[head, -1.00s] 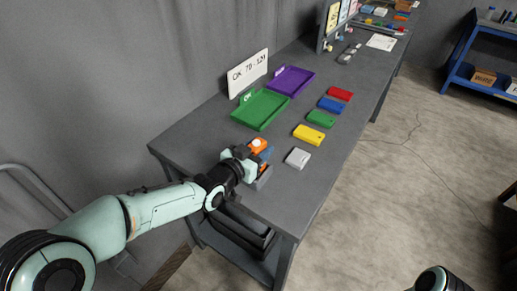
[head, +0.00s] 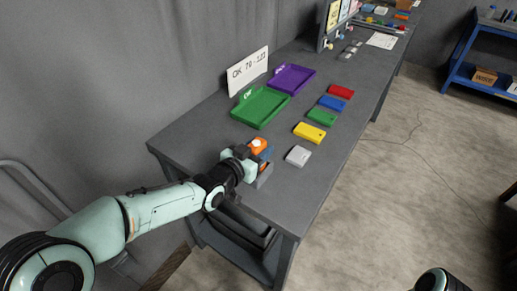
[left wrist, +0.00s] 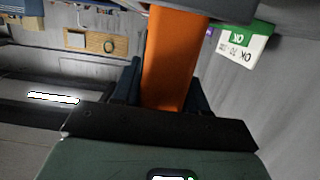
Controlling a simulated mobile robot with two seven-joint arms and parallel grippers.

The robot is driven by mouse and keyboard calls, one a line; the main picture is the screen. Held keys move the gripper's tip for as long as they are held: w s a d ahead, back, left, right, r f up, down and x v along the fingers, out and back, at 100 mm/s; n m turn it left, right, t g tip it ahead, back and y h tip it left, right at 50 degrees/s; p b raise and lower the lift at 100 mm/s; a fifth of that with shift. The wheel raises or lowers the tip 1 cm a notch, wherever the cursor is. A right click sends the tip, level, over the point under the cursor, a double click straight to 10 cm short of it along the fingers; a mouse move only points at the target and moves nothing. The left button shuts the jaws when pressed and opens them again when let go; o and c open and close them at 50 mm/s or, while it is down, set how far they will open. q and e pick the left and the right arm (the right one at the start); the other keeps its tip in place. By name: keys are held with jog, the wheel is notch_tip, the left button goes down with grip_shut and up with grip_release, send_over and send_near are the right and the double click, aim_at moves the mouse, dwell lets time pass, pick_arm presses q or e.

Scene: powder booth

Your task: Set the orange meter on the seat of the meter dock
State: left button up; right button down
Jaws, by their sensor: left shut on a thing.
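The orange meter (head: 258,145) has a pale round face and is at the near left part of the grey table, in the head view. My left gripper (head: 256,159) is shut on it. In the left wrist view the orange meter (left wrist: 172,60) stands between the dark fingers. The grey meter dock (head: 265,176) shows just beside and below the gripper, partly hidden by it. I cannot tell whether the meter touches the dock's seat. My right gripper is out of view.
A green tray (head: 261,107) and a purple tray (head: 291,79) lie behind, with a white sign (head: 248,71) at the wall. White (head: 298,156), yellow (head: 310,133), green (head: 322,117), blue (head: 332,104) and red (head: 340,92) blocks line the right side of the table.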

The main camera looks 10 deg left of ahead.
pick_arm(q)
jog(key=shift+f, duration=0.1)
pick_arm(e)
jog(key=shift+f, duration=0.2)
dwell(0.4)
pick_arm(q)
jog(key=o, duration=1.2)
jog(key=v, duration=1.3)
jog(key=shift+s+p, duration=0.2)
jog(key=shift+p, duration=0.1)
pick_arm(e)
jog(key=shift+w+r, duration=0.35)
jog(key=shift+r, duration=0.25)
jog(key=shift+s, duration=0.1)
